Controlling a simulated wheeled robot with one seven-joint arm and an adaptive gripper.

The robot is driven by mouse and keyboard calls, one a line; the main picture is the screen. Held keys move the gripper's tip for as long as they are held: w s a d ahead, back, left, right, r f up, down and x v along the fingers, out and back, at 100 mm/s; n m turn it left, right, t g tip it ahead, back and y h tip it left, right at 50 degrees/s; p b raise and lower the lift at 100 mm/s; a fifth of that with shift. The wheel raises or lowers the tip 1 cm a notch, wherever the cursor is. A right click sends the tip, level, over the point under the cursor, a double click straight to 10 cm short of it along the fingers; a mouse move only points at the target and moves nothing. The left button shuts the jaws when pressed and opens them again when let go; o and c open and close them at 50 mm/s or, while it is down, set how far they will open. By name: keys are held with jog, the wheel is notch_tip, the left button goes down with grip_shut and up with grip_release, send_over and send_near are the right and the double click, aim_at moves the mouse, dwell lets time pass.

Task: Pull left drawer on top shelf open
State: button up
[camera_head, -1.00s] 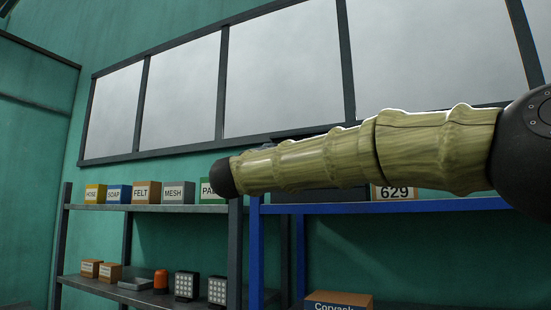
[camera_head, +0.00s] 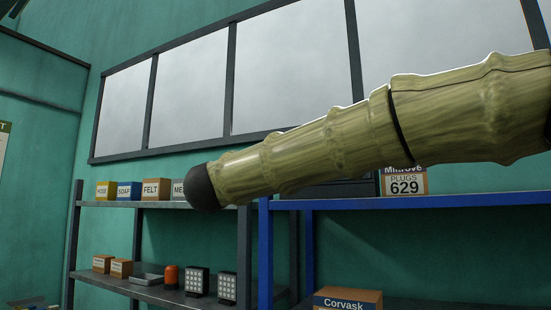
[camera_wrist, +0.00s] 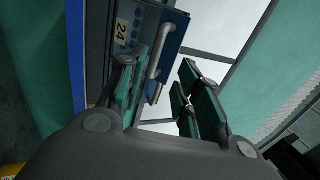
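In the wrist view a blue-and-grey drawer unit (camera_wrist: 122,12) carries a label reading 24 and a silver bar handle (camera_wrist: 160,48). My gripper (camera_wrist: 160,72) is open, with its two green-padded fingers apart. The handle shows between and beyond the fingertips; I cannot tell whether either finger touches it. In the head view a dark unit (camera_head: 345,189) stands on the top of the blue shelf (camera_head: 420,200), mostly hidden behind my arm. My gripper is hidden there. I cannot tell how far any drawer stands out.
A box marked 629 (camera_head: 404,182) stands right of the dark unit. A Corvask box (camera_head: 347,299) is on a lower level. A grey shelf (camera_head: 150,204) at the left holds several small boxes, with lamps below. Windows (camera_head: 290,70) line the wall above.

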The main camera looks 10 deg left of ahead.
jog(key=shift+v, duration=1.05)
jog(key=shift+f, duration=0.15)
jog(key=c, duration=0.5)
jog(key=shift+a+f+m, duration=0.1)
jog(key=shift+f+m, duration=0.2)
jog(key=shift+m, duration=0.1)
grip_shut()
notch_tip(320, 180, down, 10)
jog(key=m+t+b, duration=0.3)
jog(key=m+b, duration=0.1)
jog(key=m, duration=1.3)
jog(key=s+r+p+x, duration=0.1)
jog(key=r+p+x, duration=0.1)
jog(key=p+x, duration=0.6)
jog(key=shift+w+d+r+h, duration=0.35)
jog(key=shift+w+r, duration=1.25)
jog(key=shift+w, duration=0.3)
